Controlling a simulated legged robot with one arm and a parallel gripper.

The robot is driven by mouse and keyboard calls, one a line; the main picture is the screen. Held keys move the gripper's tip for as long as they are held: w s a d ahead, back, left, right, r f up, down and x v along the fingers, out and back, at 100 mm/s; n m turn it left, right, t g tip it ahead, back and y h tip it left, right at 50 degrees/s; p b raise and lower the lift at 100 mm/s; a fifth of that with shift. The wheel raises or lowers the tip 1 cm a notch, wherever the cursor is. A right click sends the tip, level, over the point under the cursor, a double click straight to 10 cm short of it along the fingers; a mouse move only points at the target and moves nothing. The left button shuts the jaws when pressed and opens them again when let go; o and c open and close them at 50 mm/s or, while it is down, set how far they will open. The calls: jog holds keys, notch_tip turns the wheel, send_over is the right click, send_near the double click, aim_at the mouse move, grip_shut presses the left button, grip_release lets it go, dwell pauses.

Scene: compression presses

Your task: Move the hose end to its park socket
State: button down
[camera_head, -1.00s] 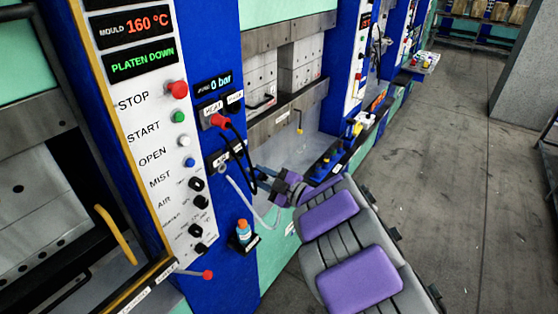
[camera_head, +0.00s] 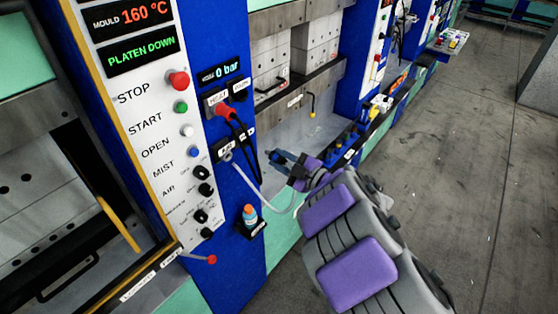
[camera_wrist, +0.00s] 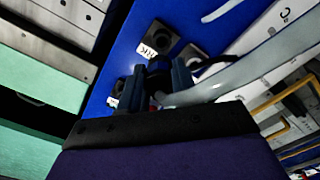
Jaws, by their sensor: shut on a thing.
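My gripper (camera_head: 278,157) is shut on the hose end (camera_wrist: 160,68), a dark coupling between its fingers in the wrist view. It is in front of the blue panel, with a visible gap in the head view. The pale hose (camera_head: 247,187) hangs in a loop from the panel's lower fitting (camera_head: 226,156) and passes behind my wrist. It also crosses the right of the wrist view (camera_wrist: 255,68). A dark socket (camera_wrist: 160,38) with a small white label shows beyond the fingers. The lower panel labels are too small to read surely, and the cable partly covers them.
A red plug (camera_head: 225,112) with a black cable (camera_head: 248,145) sits in the upper panel socket, its cable hanging near my gripper. A bottle (camera_head: 250,215) stands in a holder below. A red-knobbed lever (camera_head: 211,259) sticks out lower left. The floor aisle at right is clear.

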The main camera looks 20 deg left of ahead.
aim_at(267, 151)
jog(key=shift+w+a, duration=0.2)
jog(key=shift+a, duration=0.3)
jog(key=x, duration=0.4)
jog(key=shift+s+a+f, duration=0.2)
jog(key=shift+s+a, duration=0.05)
jog(key=shift+a, duration=0.15)
jog(key=shift+w+a, duration=0.1)
jog(key=shift+a, duration=0.1)
jog(key=shift+w+d+r, duration=0.1)
jog(key=shift+d+r, duration=0.15)
jog(key=shift+d, duration=0.35)
jog(key=shift+a+f, duration=0.1)
jog(key=shift+a, duration=0.6)
jog(key=shift+d, duration=0.5)
jog(key=shift+a, duration=0.4)
jog(key=shift+d, duration=0.35)
